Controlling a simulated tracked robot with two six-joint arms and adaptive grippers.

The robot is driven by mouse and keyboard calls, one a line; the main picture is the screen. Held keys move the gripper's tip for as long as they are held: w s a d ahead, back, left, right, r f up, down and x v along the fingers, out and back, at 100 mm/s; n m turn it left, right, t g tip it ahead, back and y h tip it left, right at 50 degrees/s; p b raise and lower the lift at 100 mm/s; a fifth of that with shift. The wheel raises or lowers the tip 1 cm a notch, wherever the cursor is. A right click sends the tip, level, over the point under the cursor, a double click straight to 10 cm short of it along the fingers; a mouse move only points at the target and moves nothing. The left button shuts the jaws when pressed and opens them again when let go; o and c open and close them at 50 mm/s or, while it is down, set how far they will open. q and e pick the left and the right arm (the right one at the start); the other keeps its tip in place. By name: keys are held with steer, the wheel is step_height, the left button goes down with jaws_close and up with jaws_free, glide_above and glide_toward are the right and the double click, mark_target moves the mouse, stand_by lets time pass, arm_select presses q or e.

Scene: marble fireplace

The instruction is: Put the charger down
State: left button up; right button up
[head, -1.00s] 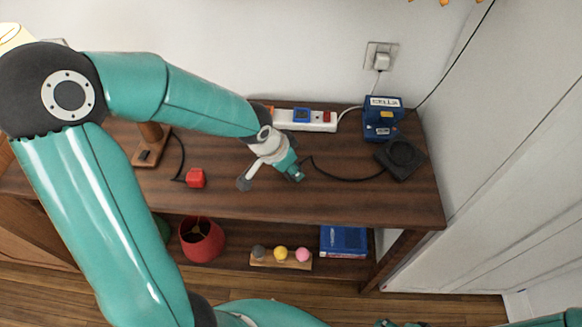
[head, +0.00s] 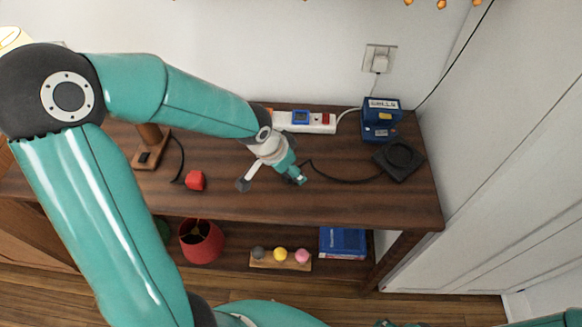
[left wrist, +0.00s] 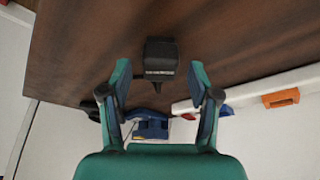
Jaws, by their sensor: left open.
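The charger (left wrist: 160,55) is a small black block with pale lettering, in the left wrist view. It appears to rest on the dark wooden table top, just beyond and between the fingertips. My left gripper (left wrist: 160,80) is open, with a finger on either side and a gap to the block. In the head view my left gripper (head: 297,178) is low over the middle of the table and hides the charger. A black cable (head: 340,179) runs from near the gripper to a black square pad (head: 399,160) at the right.
A white power strip (head: 305,121) lies along the back, left of a blue device (head: 381,118). The table's front centre is clear. A red shade (head: 201,241) is on the lower shelf.

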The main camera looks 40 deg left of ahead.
arm_select(q)
steer(key=p+v, duration=0.1)
steer(key=v, duration=1.1)
steer(key=shift+s, duration=0.1)
